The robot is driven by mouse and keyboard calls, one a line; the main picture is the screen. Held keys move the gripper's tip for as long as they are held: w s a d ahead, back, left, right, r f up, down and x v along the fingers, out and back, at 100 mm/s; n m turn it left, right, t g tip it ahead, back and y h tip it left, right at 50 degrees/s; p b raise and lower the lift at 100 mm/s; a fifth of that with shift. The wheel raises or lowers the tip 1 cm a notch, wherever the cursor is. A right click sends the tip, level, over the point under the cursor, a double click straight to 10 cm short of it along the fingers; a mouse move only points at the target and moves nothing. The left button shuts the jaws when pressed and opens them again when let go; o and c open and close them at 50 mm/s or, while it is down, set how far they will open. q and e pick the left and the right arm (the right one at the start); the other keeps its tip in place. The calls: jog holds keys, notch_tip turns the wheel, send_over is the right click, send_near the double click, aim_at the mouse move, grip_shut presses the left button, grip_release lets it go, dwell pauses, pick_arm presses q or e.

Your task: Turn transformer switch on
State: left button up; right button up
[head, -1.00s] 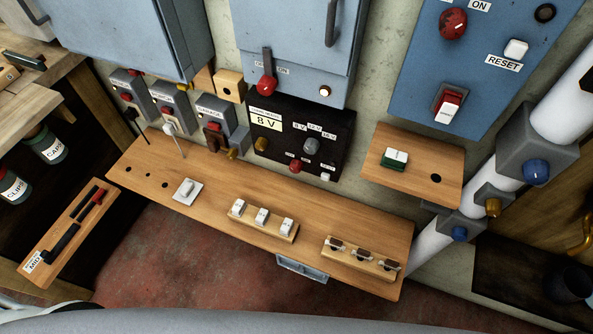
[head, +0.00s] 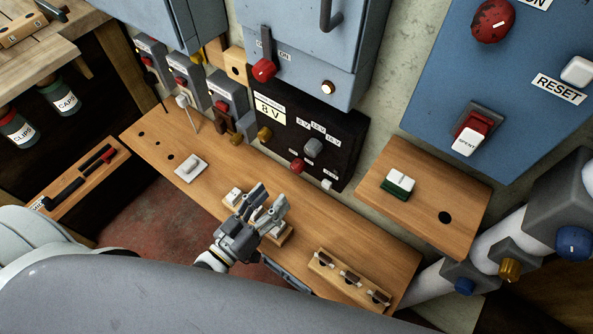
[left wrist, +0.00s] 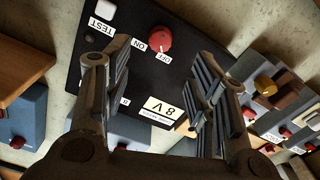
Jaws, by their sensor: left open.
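The transformer is a black box (head: 345,140) on the wall, with an "8 V" label, a grey knob (head: 313,147) and a small red switch (head: 297,165) low on its face. In the left wrist view the red switch (left wrist: 161,38) sits by the words ON and OFF, near a white TEST button (left wrist: 105,10). My left gripper (head: 265,198) is open and empty, over the wooden bench and in front of the transformer, apart from the switch. In the left wrist view its fingers frame the box face. My right gripper is not in view.
White switches on a wooden block (head: 281,239) lie partly hidden under my left gripper. Another block with small switches (head: 349,279) is to the right. A small shelf (head: 452,191) holds a green-and-white switch (head: 399,184). Grey boxes with levers (head: 228,97) stand left of the transformer.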

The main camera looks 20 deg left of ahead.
aim_at(295, 171)
pick_arm(q)
jog(key=x, duration=0.9)
jog(key=shift+w+f, duration=0.1)
jog(key=shift+w, duration=0.1)
jog(key=c, duration=1)
